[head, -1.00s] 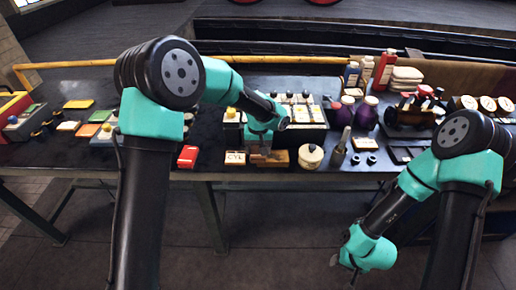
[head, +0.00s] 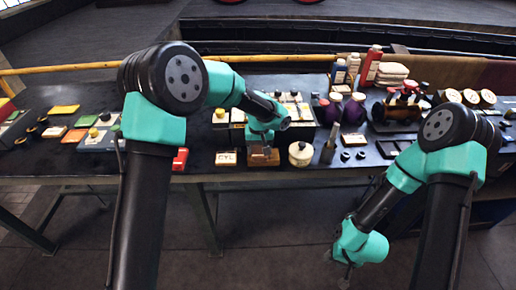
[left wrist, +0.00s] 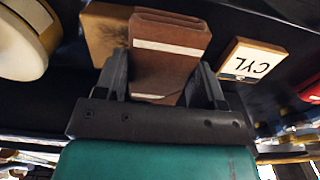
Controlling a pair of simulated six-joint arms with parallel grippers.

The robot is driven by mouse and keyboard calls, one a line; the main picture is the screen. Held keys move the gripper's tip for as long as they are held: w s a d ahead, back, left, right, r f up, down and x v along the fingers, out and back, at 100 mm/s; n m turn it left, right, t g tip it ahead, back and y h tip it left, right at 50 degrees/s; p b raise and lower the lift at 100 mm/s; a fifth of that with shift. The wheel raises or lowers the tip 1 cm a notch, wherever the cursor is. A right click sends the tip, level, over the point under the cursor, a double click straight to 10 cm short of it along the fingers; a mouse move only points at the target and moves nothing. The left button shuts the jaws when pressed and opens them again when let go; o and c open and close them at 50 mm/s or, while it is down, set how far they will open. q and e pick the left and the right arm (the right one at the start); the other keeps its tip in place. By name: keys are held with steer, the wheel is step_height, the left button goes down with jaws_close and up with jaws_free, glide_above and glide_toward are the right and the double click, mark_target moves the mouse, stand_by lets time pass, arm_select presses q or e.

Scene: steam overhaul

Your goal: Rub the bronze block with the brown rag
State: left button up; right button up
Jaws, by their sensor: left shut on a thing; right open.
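My left gripper (left wrist: 163,80) is shut on the brown rag (left wrist: 168,45), a folded brown piece with pale stripes, in the left wrist view. The bronze block (left wrist: 104,32) lies right behind the rag, partly hidden by it. The rag overlaps the block in this view; I cannot tell whether they touch. In the head view, my left gripper (head: 263,146) points down over the block (head: 264,159) at the bench's front edge. My right gripper (head: 346,274) hangs low in front of the bench, away from the block; its fingers are small here.
A CYL card box (head: 226,159) sits left of the block, and a round cream pot (head: 300,154) sits right of it. A grey-green oil can (head: 330,145) and dark rings stand further right. Behind is a tray with white-labelled compartments (head: 290,107). Floor in front is clear.

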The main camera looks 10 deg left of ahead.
mark_target(278, 154)
arm_select(q)
steer(key=shift+w+d+f, duration=0.1)
steer(key=shift+d, duration=0.75)
steer(key=shift+w+d+f, duration=0.1)
steer(key=shift+d, duration=0.7)
steer(key=shift+d, duration=0.15)
steer(key=shift+w+d, duration=0.15)
steer(key=shift+d, duration=0.7)
steer(key=shift+w+d, duration=0.1)
steer(key=shift+d, duration=0.75)
steer(key=shift+r, duration=0.15)
steer(key=shift+r, duration=3.05)
step_height(278, 154, up, 3)
